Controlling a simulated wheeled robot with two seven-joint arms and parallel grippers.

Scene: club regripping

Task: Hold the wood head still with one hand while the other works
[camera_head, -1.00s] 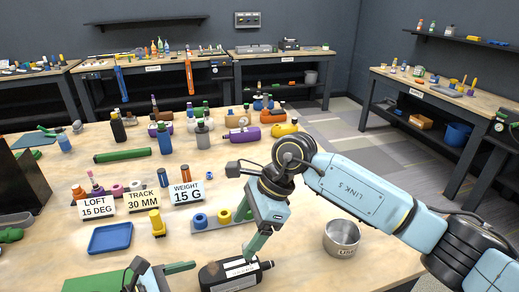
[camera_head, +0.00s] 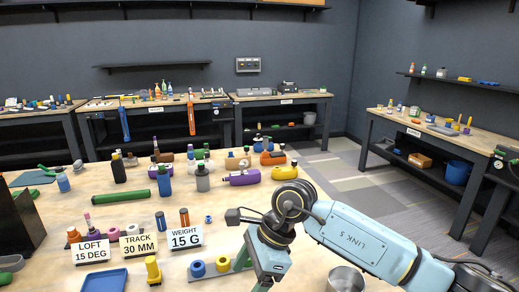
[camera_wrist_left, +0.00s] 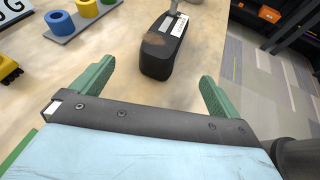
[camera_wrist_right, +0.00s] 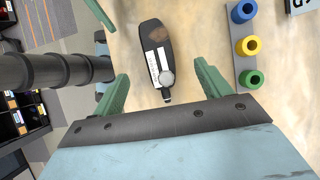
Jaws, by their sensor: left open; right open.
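The wood head is a black, rounded body with a brown patch and a white label. It lies on the bench in the left wrist view (camera_wrist_left: 155,62) and the right wrist view (camera_wrist_right: 152,37); it is outside the head view. My left gripper (camera_wrist_left: 157,72) is open, its green fingers wide apart on either side of the near end of the head, not visibly touching it. My right gripper (camera_wrist_right: 161,70) is open, fingers either side of the labelled end, with visible gaps. In the head view only part of my right gripper (camera_head: 262,285) shows at the bottom edge.
A grey rack (camera_head: 242,267) with blue, yellow and green rings stands near the head. A metal cup (camera_head: 345,280) is at the front right. A blue tray (camera_head: 98,281), a yellow piece (camera_head: 153,270) and label cards (camera_head: 185,238) are to the left. Bottles stand further back.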

